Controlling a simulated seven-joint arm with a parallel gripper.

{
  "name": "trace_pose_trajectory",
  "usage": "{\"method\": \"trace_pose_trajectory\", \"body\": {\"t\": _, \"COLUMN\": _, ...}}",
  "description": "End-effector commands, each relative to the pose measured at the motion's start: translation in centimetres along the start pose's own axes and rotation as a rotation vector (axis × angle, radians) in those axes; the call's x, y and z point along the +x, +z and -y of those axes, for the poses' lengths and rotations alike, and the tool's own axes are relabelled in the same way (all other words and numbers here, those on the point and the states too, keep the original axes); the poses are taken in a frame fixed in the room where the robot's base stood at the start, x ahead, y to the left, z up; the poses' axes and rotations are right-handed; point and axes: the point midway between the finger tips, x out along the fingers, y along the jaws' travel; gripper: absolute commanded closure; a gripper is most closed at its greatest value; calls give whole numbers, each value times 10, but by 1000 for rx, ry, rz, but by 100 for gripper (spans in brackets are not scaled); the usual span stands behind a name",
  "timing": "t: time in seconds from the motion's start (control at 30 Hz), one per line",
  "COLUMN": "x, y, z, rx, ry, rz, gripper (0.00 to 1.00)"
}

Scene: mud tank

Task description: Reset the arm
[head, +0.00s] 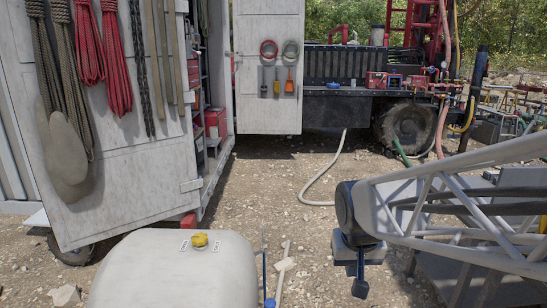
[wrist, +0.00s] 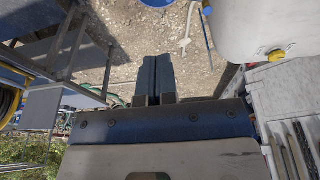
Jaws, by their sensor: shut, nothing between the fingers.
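My gripper (head: 360,288) hangs from the end of my arm at the lower right of the head view, its dark fingers pointing down above the gravel. In the wrist view my gripper (wrist: 156,62) shows two dark blue fingers side by side, shut with nothing between them. Bare gravel lies beyond the fingertips. The gripper is apart from everything around it.
A pale tank (head: 165,275) with a yellow cap (head: 200,240) stands left of my gripper; the tank also shows in the wrist view (wrist: 245,25). A white cabinet door with ropes (head: 125,190) stands at left. A hose (head: 322,190) crosses open gravel.

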Motion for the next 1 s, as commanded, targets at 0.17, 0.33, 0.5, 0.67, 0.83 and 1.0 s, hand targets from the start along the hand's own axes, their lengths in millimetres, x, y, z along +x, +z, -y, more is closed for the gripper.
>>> {"method": "trace_pose_trajectory", "body": {"t": 0.17, "x": -26, "y": 49, "z": -12, "rx": 0, "ry": -7, "rz": 1, "gripper": 100}}
{"method": "trace_pose_trajectory", "body": {"t": 0.33, "x": -42, "y": 93, "z": -20, "rx": -4, "ry": -13, "rz": 6, "gripper": 100}}
{"method": "trace_pose_trajectory", "body": {"t": 0.5, "x": -50, "y": 126, "z": -24, "rx": -6, "ry": -20, "rz": 11, "gripper": 100}}
{"method": "trace_pose_trajectory", "body": {"t": 0.67, "x": -53, "y": 140, "z": -25, "rx": -9, "ry": -23, "rz": 12, "gripper": 100}}
{"method": "trace_pose_trajectory", "body": {"t": 0.83, "x": -53, "y": 143, "z": -26, "rx": -10, "ry": -24, "rz": 14, "gripper": 100}}
{"method": "trace_pose_trajectory", "body": {"t": 1.0, "x": -53, "y": 143, "z": -25, "rx": -10, "ry": -24, "rz": 14, "gripper": 100}}
